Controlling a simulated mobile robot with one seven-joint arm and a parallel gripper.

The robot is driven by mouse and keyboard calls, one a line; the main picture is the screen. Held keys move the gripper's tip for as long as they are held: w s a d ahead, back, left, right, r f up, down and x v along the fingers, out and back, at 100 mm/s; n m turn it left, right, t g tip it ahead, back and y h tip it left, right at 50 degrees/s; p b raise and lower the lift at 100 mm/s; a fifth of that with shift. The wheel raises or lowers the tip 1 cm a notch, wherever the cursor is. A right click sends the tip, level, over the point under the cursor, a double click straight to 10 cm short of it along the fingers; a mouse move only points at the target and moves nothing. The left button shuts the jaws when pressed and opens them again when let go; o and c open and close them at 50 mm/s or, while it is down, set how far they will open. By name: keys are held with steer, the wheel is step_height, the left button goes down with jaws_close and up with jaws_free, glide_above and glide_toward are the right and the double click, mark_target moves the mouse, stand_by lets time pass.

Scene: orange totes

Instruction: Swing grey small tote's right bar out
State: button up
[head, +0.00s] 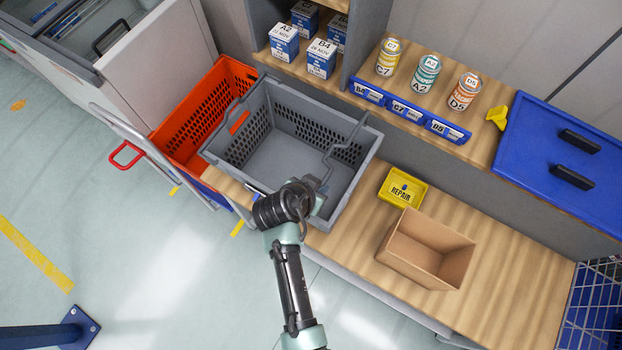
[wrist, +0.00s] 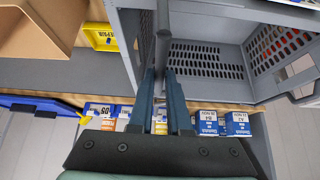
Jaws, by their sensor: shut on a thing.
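The grey small tote (head: 226,171) stands open and empty on the wooden bench in the head view; its slotted walls also show in the wrist view (wrist: 208,52). Its right bar (head: 347,145) is a thin cranked grey rod at the tote's right side, lying over the tote's inside. My gripper (head: 316,184) is at the near right part of the tote, at the near end of this bar. In the wrist view my gripper's two dark fingers (wrist: 160,75) are shut on the bar (wrist: 163,38). My arm hides part of the near rim.
An orange tote (head: 194,140) stands left of the grey tote. A yellow REPAIR bin (head: 402,189) and an open cardboard box (head: 412,263) are on the bench to the right. Cans (head: 425,75) and blue boxes (head: 284,42) stand on the shelf behind.

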steer(key=shift+s+d, duration=0.15)
steer(key=shift+d, duration=0.15)
steer(key=shift+s+d+f, duration=0.35)
steer(key=shift+s+d, duration=0.2)
steer(key=shift+d, duration=0.1)
steer(key=shift+f, duration=0.1)
